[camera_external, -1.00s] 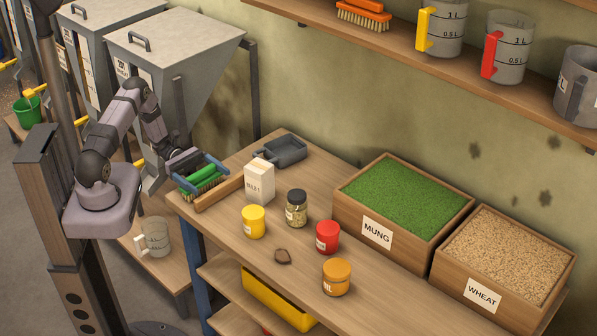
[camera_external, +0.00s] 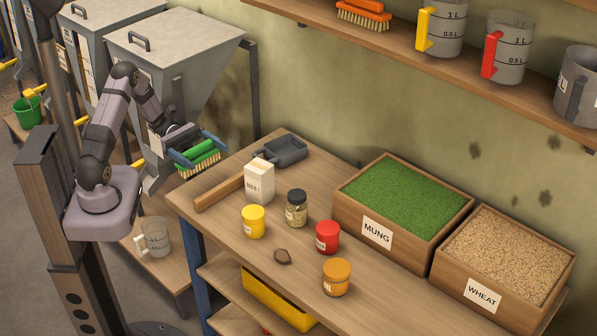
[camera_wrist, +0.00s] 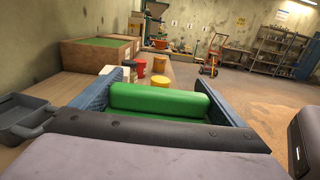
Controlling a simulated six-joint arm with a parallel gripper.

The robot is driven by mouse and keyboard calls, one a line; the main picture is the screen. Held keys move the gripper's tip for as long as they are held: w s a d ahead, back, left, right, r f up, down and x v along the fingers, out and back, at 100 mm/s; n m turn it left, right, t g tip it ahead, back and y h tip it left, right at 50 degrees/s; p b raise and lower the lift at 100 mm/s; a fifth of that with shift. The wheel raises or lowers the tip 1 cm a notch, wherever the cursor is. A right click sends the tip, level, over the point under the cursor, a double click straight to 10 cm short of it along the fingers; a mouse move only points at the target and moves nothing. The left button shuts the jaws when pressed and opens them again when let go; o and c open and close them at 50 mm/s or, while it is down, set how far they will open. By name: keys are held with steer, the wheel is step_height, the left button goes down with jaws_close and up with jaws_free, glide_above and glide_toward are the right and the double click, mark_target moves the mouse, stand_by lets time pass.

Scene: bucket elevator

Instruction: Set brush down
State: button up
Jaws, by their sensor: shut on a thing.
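A green brush (camera_external: 200,156) with pale bristles is held between the blue fingers of my gripper (camera_external: 197,150). My gripper is shut on it and holds it in the air above the left end of the wooden table (camera_external: 222,226). The bristles point down and show a gap from the tabletop. In the wrist view the green brush (camera_wrist: 158,101) lies crosswise between the two blue fingers. The underside of the brush is hidden there.
A wooden strip (camera_external: 219,192) lies on the table's left end beside a white box (camera_external: 259,182). A grey scoop (camera_external: 285,150) is behind. A yellow jar (camera_external: 253,222), spice jar (camera_external: 296,208) and red jar (camera_external: 327,237) stand further right. A grey hopper (camera_external: 172,75) is behind my arm.

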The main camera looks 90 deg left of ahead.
steer(key=shift+r+p, duration=1.85)
steer(key=shift+r, duration=0.05)
steer(key=shift+f, duration=0.1)
steer(key=d+r+m+g+h+p, duration=0.25)
steer(key=d+m+g+h, duration=0.35)
steer(key=d, duration=0.7)
steer(key=w+a+y+b, duration=0.1)
steer(key=w+a, duration=0.3)
steer(key=w, duration=0.7)
steer(key=w+a+n+y+b, duration=0.1)
steer(key=w+a, duration=0.3)
steer(key=w, duration=0.8)
steer(key=shift+b, duration=0.8)
